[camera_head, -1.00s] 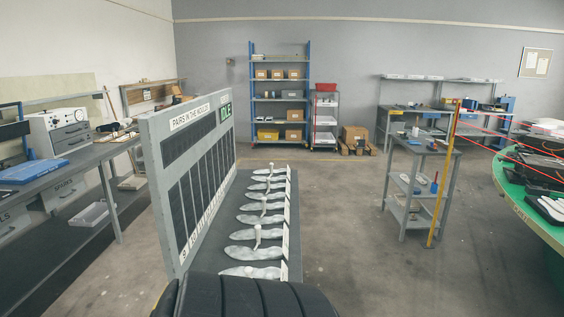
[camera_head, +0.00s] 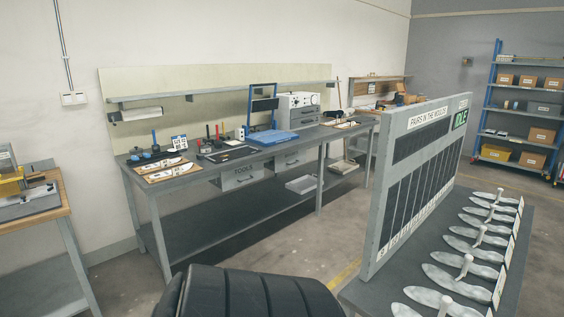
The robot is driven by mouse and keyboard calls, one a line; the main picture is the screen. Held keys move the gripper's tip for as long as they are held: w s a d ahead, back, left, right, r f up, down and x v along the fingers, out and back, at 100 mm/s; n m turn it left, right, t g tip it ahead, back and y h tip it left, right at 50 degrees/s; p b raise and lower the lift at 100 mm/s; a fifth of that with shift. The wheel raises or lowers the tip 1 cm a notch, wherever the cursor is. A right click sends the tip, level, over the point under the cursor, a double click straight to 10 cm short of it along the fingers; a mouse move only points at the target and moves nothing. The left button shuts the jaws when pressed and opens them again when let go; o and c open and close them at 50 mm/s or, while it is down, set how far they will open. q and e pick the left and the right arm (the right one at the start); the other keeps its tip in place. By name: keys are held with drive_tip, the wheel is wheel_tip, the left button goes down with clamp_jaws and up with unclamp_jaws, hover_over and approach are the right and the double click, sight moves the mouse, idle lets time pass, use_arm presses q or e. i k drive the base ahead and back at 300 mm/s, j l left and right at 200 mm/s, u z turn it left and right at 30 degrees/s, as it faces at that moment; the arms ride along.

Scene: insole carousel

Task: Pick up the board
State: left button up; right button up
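Several things here are board-like, and I cannot tell which one the task means. A light wooden board (camera_head: 150,180) with white pieces on it lies at the left end of the long grey workbench. A similar flat board with pale pieces (camera_head: 342,125) lies toward the bench's far right end. A large upright grey panel (camera_head: 384,176) marked "PAIRS IN THE MOULDS" stands on a dark table at right. Neither of my grippers is in view.
Several metal insole moulds (camera_head: 468,243) line the table at right. Another bench (camera_head: 55,203) stands at left. Floor shows between the long bench and the panel.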

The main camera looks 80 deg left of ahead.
sight(164, 163)
drive_tip(key=u, duration=0.4)
drive_tip(key=j+u, duration=0.15)
drive_tip(key=u, duration=0.3)
drive_tip(key=j+u, duration=0.15)
drive_tip(key=u, duration=0.25)
drive_tip(key=j+u, duration=0.1)
drive_tip(key=u, duration=0.35)
drive_tip(key=j+u, duration=0.35)
drive_tip(key=i+j+u, duration=0.15)
drive_tip(key=j+u, duration=0.2)
drive_tip(key=i+j+u, duration=0.1)
drive_tip(key=j+u, duration=0.25)
drive_tip(key=i+j+u, duration=0.15)
drive_tip(key=u, duration=0.2)
drive_tip(key=i+j, duration=0.25)
drive_tip(key=j, duration=0.1)
